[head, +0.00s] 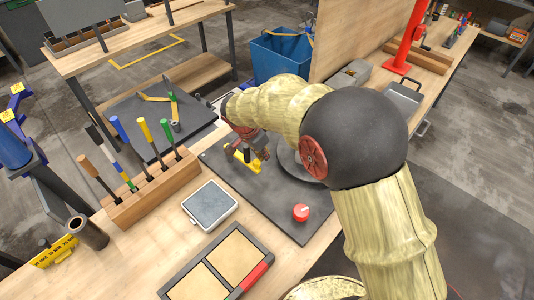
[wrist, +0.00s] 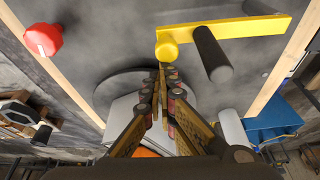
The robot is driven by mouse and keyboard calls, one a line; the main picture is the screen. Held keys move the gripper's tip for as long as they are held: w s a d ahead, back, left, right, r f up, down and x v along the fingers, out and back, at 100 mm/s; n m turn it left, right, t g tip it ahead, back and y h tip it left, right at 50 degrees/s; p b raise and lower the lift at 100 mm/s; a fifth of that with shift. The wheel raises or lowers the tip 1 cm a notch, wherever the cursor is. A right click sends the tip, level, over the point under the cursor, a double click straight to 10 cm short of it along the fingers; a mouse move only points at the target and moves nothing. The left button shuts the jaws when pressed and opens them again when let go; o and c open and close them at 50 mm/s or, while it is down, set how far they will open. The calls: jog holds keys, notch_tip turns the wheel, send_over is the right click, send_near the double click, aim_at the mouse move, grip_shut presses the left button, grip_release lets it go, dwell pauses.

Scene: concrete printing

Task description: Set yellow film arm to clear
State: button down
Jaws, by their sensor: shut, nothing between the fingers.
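The yellow film arm (wrist: 245,27) is a flat yellow bar with a round yellow end (wrist: 167,48) in the wrist view. A dark cylindrical peg (wrist: 212,55) stands out beside the bar. In the head view the yellow arm (head: 242,161) lies on the dark base plate (head: 270,207), partly hidden by my gripper. My gripper (wrist: 162,72) is shut and empty, its fingertips close to the round yellow end. I cannot tell whether they touch it. In the head view my gripper (head: 262,154) is beside the yellow arm, partly hidden by my arm.
A red knob (head: 301,212) sits on the plate's near part. A grey disc (head: 288,160) is partly behind my arm. A wooden tool rack (head: 150,190) and a grey-topped tray (head: 210,204) stand to the left. A framed two-panel tray (head: 222,265) lies in front. A blue bin (head: 280,57) is behind.

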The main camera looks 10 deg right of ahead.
jog(key=shift+s+a+f, duration=0.1)
dwell(0.4)
notch_tip(320, 180, up, 10)
jog(key=p, duration=0.1)
jog(key=shift+w+d+p, duration=0.2)
jog(key=shift+d+p, duration=0.2)
dwell(0.7)
